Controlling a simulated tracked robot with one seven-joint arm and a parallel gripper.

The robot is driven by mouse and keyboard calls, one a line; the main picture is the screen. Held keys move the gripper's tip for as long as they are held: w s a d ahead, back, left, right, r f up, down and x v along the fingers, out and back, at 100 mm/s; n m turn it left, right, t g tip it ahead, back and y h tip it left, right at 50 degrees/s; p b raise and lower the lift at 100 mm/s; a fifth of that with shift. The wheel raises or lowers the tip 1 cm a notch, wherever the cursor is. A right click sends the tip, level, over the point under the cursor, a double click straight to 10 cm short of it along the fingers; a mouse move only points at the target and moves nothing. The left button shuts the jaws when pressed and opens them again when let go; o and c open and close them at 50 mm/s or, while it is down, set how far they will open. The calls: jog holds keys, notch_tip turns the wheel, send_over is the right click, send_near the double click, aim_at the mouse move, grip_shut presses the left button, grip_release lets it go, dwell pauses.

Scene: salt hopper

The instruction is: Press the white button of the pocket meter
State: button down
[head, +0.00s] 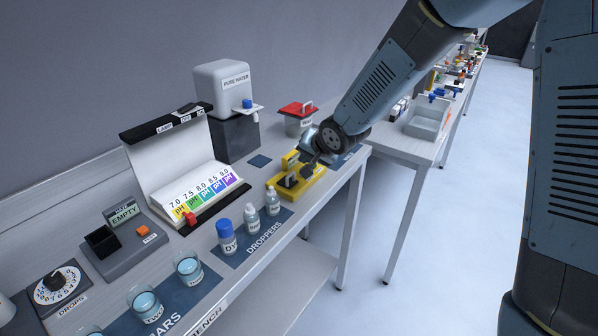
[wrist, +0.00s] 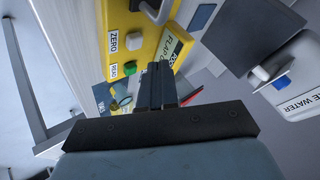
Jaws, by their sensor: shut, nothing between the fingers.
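The yellow pocket meter (head: 314,187) lies on the bench in the head view, right of the droppers. In the wrist view the yellow meter (wrist: 119,22) fills the top middle. Its white button (wrist: 134,41) sits beside a ZERO label, and a green button (wrist: 130,68) sits beside a READ label. A metal handle-like part crosses the meter's upper end. My gripper (wrist: 155,72) is shut and empty, its fingertips just right of the two buttons in the picture. In the head view my gripper (head: 308,168) is over the meter; contact cannot be told.
A pure water dispenser (head: 223,82) stands behind the meter, with a red-lidded container (head: 297,121) nearby. Dropper bottles (head: 272,201) stand on a dark mat to the left. A lamp box (head: 165,160) with a pH chart is further left. The bench's front edge is close to the meter.

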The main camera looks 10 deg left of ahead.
jog(key=shift+f, duration=0.6)
jog(key=shift+s+f, duration=0.2)
jog(key=shift+f, duration=0.7)
dwell(2.5)
jog(key=shift+r, duration=0.95)
jog(key=shift+r, duration=2.55)
